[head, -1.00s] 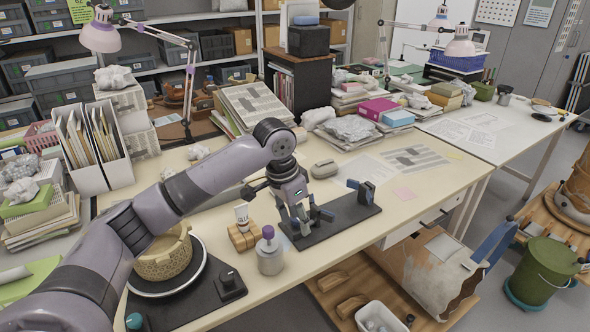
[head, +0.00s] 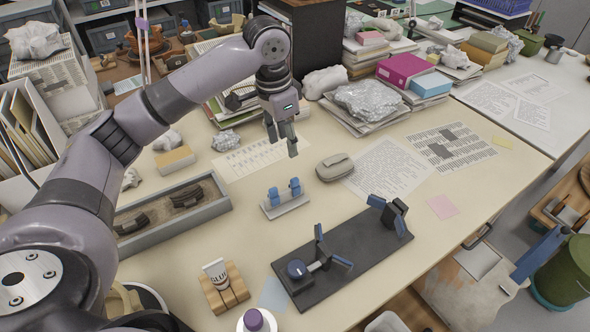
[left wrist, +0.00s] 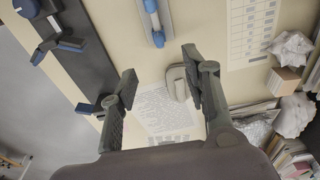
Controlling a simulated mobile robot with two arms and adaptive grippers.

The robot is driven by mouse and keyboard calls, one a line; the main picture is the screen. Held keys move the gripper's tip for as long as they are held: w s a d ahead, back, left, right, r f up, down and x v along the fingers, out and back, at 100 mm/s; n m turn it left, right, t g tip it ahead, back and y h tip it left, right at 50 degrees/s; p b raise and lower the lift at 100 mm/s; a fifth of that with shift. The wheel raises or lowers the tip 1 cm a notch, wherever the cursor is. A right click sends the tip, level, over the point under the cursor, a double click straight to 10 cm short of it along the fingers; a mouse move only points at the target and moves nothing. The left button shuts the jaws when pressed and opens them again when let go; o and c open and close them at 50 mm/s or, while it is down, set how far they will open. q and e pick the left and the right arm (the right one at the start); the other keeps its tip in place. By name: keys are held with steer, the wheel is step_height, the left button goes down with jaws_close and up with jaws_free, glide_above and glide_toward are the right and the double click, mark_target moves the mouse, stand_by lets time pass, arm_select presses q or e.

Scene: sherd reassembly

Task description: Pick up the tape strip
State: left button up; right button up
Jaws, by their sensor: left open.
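I cannot pick out a tape strip for certain. A small grey stand (head: 287,208) with two blue posts (head: 295,187) stands mid-table; in the left wrist view the stand (left wrist: 168,14) is at the top, with a pale narrow band (left wrist: 155,20) between its blue ends. My left gripper (head: 281,142) is open and empty, pointing down above the table behind the stand. Its spread fingers show in the left wrist view (left wrist: 160,65), with the stand beyond them, apart from both. My right gripper is not in view.
A grey-beige rounded object (head: 334,167) lies right of the stand. A dark board with blue clamps (head: 345,252) is in front. A sand tray with dark sherds (head: 222,208) is left. A glue tube (head: 217,272) stands in a wooden block. Printed sheets (head: 390,168) lie right.

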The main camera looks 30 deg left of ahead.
arm_select(q)
glide_toward(293, 179)
steer(key=f, duration=0.1)
step_height(293, 179, down, 5)
steer(key=shift+d, duration=0.1)
steer(key=shift+w+f, duration=0.15)
steer(key=shift+f, duration=0.4)
steer(key=shift+d+f, duration=0.1)
steer(key=shift+f, duration=0.15)
steer(key=f, duration=0.2)
steer(key=w+f, duration=0.1)
steer(key=f, duration=0.1)
steer(key=shift+d+f, duration=0.2)
steer(key=shift+d, duration=0.05)
steer(key=shift+f, duration=0.1)
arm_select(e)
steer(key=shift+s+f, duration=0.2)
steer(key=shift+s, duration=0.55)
arm_select(q)
steer(key=shift+c, duration=0.4)
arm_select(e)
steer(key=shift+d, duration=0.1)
arm_select(q)
steer(key=c, duration=0.7)
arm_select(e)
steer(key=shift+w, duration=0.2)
